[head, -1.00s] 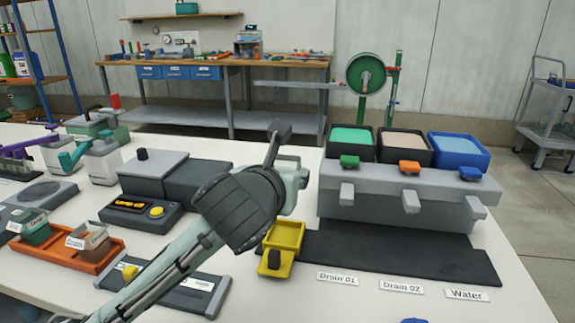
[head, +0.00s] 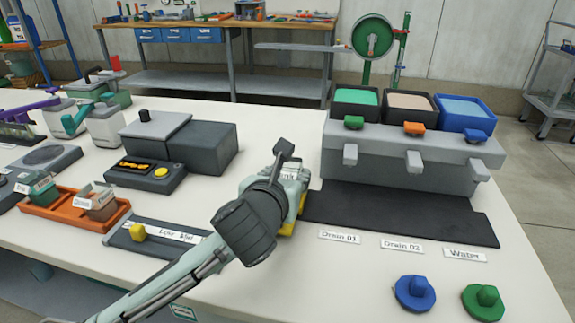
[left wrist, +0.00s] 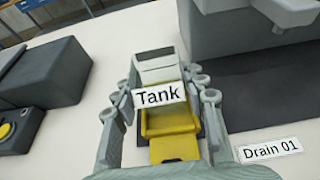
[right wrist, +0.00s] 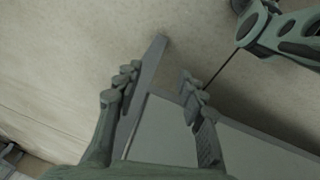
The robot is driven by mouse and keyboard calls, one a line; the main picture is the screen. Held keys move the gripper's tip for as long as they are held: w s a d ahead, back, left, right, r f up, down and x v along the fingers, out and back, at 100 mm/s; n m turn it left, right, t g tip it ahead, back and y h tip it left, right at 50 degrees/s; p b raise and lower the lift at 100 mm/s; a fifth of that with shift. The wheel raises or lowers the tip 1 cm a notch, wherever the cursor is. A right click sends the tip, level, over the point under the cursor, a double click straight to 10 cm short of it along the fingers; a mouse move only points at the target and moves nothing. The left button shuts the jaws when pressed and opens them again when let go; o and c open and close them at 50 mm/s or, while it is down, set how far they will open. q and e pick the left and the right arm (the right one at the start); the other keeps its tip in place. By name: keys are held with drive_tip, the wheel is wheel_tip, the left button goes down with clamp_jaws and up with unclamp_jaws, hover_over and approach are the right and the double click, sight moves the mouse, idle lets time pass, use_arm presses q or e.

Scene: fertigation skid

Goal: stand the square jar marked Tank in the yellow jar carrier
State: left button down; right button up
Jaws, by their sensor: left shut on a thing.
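The square jar marked Tank (left wrist: 158,73) is pale grey with a white label, between the fingers of my left gripper (left wrist: 165,97), which is shut on it. The yellow jar carrier (left wrist: 170,124) shows directly below the label in the left wrist view. In the head view my left gripper (head: 286,180) is over the carrier (head: 291,225) and hides most of it. The jar's base is hidden, so I cannot tell whether it rests in the carrier. My right gripper (right wrist: 158,90) is open and empty, away from the jar.
A grey dispenser (head: 400,150) with three coloured trays stands right of the carrier, on a dark mat (head: 400,215). A dark grey box (head: 210,145) is at left. An orange tray (head: 60,215) holds two small jars. Blue (head: 414,293) and green (head: 484,300) knobbed pieces lie at front right.

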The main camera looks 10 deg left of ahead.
use_arm(q)
drive_tip(key=shift+f, duration=0.25)
use_arm(e)
drive_tip(key=shift+w+r, duration=0.15)
drive_tip(key=shift+r, duration=0.05)
use_arm(q)
drive_tip(key=c, duration=1.1)
unclamp_jaws()
drive_tip(key=shift+o, duration=1.6)
use_arm(e)
drive_tip(key=shift+s+f, duration=0.25)
drive_tip(key=shift+s, duration=0.25)
use_arm(q)
drive_tip(key=shift+r, duration=0.1)
